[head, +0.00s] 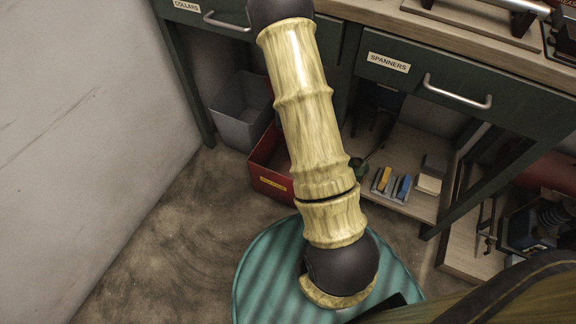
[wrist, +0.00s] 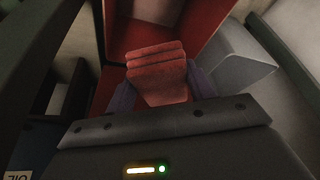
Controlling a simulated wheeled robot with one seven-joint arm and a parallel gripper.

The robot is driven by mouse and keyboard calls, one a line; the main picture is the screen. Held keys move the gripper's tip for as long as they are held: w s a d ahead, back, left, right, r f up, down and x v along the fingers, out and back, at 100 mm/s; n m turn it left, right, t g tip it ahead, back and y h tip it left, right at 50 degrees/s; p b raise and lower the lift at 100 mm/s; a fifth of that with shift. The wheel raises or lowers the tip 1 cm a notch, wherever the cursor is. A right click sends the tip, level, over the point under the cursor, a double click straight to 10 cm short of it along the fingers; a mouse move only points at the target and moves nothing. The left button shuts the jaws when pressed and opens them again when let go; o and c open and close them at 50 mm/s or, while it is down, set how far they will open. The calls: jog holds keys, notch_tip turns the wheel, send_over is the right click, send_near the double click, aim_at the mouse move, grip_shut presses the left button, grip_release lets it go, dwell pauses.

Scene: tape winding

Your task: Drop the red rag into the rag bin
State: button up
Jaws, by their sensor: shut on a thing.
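My gripper (wrist: 160,88) is shut on the red rag (wrist: 158,70), a folded reddish cloth that sticks up between its two dark fingers in the wrist view. A red open bin (wrist: 205,18) lies beyond the rag in that view, and the rag overlaps it in the picture. I cannot tell the height between them. In the head view, the red bin (head: 268,184) stands on the floor under the bench, with a small yellow label too small to read. My arm hides part of it. My gripper and the rag do not show in the head view.
A grey bin (head: 240,122) stands beside the red bin; it also shows at right in the wrist view (wrist: 243,72). Bench drawers (head: 445,88) overhang the bins. A low shelf (head: 415,207) holds small blocks. A wall (head: 85,130) is at left.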

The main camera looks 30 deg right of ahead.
notch_tip(320, 180, down, 6)
jog(key=b, duration=0.5)
jog(key=o, duration=1.1)
jog(key=p+v, duration=0.8)
jog(key=v, duration=0.9)
jog(key=shift+s, duration=0.15)
jog(key=shift+a+r, duration=0.1)
jog(key=shift+r, duration=0.05)
